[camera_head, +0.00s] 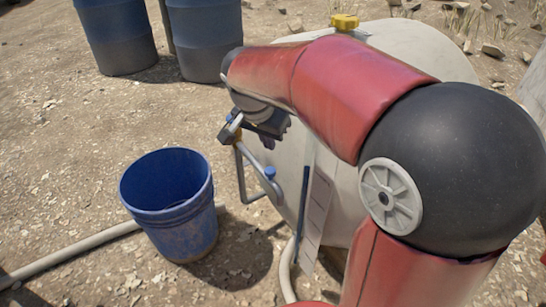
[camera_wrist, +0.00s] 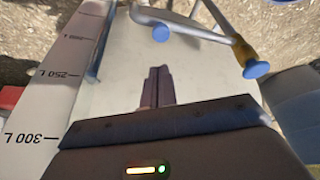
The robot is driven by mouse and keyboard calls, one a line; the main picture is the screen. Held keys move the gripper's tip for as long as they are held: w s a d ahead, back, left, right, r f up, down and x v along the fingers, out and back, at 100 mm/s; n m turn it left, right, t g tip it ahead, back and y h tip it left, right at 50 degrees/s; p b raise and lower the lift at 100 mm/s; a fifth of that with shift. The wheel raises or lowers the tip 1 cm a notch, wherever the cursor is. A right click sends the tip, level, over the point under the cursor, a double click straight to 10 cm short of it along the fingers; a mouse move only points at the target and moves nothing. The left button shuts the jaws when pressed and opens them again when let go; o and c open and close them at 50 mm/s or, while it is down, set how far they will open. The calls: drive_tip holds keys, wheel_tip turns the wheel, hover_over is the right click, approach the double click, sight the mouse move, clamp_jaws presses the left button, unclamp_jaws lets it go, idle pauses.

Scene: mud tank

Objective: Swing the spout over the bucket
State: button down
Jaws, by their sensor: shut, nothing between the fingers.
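The spout (camera_head: 241,176) is a bent grey pipe on the near side of the pale tank (camera_head: 400,38), with blue knobs and a brass-coloured joint. In the head view it stands to the right of the blue bucket (camera_head: 165,215), apart from its rim. The bucket is upright on the ground, and no contents can be made out. My gripper (camera_head: 284,126) is beside the tank, partly hidden by my arm. In the wrist view my gripper (camera_wrist: 159,70) has its fingers together and empty over the tank wall. The spout (camera_wrist: 190,22) shows beyond the fingertips, not touching them.
Blue barrels (camera_head: 120,35) stand at the back left. A pale hose (camera_head: 75,255) runs along the ground to the bucket. A level scale (camera_wrist: 50,90) marks the tank's side. A yellow cap (camera_head: 344,22) tops the tank. Gravel left of the bucket is mostly clear.

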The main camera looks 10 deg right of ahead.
drive_tip(key=shift+w+f, duration=0.2)
drive_tip(key=shift+w, duration=0.4)
drive_tip(key=b, duration=0.2)
hover_over(256, 166)
drive_tip(key=s+d, duration=0.4)
wheel_tip(256, 166, down, 9)
drive_tip(key=shift+s+f, duration=0.1)
drive_tip(key=shift+f, duration=0.1)
